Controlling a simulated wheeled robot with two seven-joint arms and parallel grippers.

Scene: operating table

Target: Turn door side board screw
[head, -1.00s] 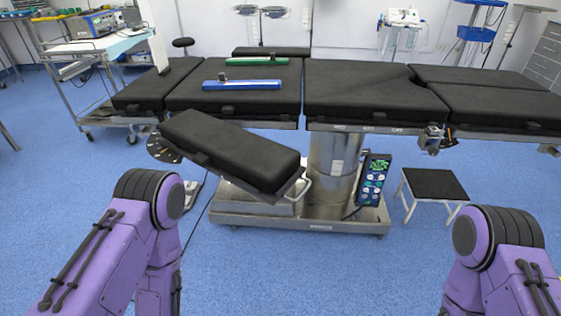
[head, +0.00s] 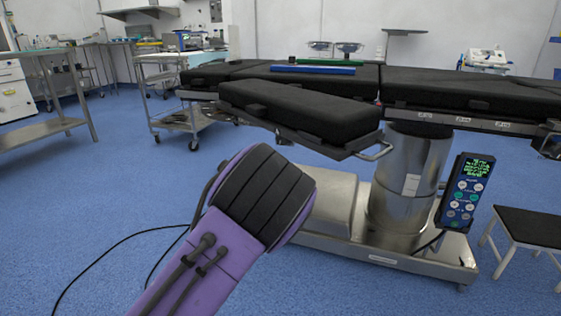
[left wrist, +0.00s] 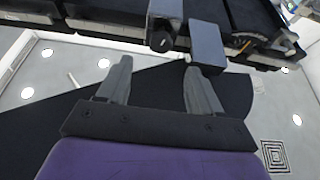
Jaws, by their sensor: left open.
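My left gripper (left wrist: 158,68) is open in the left wrist view, its two grey fingers pointing up the picture and spread apart. Just beyond the fingertips is a dark grey block with a round black knob (left wrist: 160,40), roughly in line with the gap and apparently not between the fingers. I cannot tell for sure whether this knob is the side board screw. A second grey block (left wrist: 207,46) lies beside the right fingertip. In the head view the black padded side board (head: 310,112) extends from the operating table towards me; no screw can be made out there. My right gripper is not in view.
The operating table (head: 455,90) stands on a steel column (head: 408,180) and wide base. A control panel (head: 465,190) hangs at its right. A stool (head: 530,226) stands at the right, a steel cart (head: 175,95) behind left. Blue floor at left is mostly clear; a cable crosses it.

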